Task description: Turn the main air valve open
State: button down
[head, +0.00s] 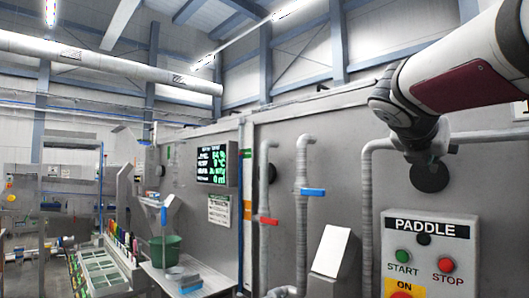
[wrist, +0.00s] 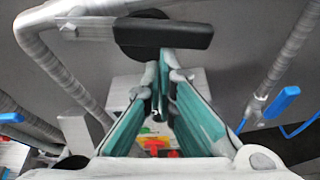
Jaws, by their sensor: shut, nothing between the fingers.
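A black lever handle (wrist: 175,34) on a round black part lies horizontally at the top of the wrist view, in line with a grey pipe (wrist: 95,28). No label on it is readable, so I cannot confirm that it is the main air valve. My gripper (wrist: 163,75) is shut and empty, its fingers pointing at the lever. The tips appear just below or against it; I cannot tell whether they touch. In the head view my gripper (head: 426,158) is in front of the wall pipe and hides the lever.
Below my gripper stands a PADDLE box (head: 432,262) with green START and red STOP buttons. To the left are pipes with a blue handle (head: 312,192) and a red handle (head: 268,221). A grey sloped box (head: 330,250) stands between.

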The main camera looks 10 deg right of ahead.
jog(key=shift+s+d+r+n+g+p, duration=0.15)
jog(key=shift+r+n+p, duration=0.25)
jog(key=shift+p, duration=0.4)
jog(key=shift+s+d+r+n+g+p, duration=0.15)
jog(key=shift+s+r+n+p, duration=0.2)
jog(key=shift+p, duration=0.45)
jog(key=shift+w+a+h, duration=0.1)
jog(key=shift+w+h, duration=0.05)
jog(key=shift+h, duration=0.15)
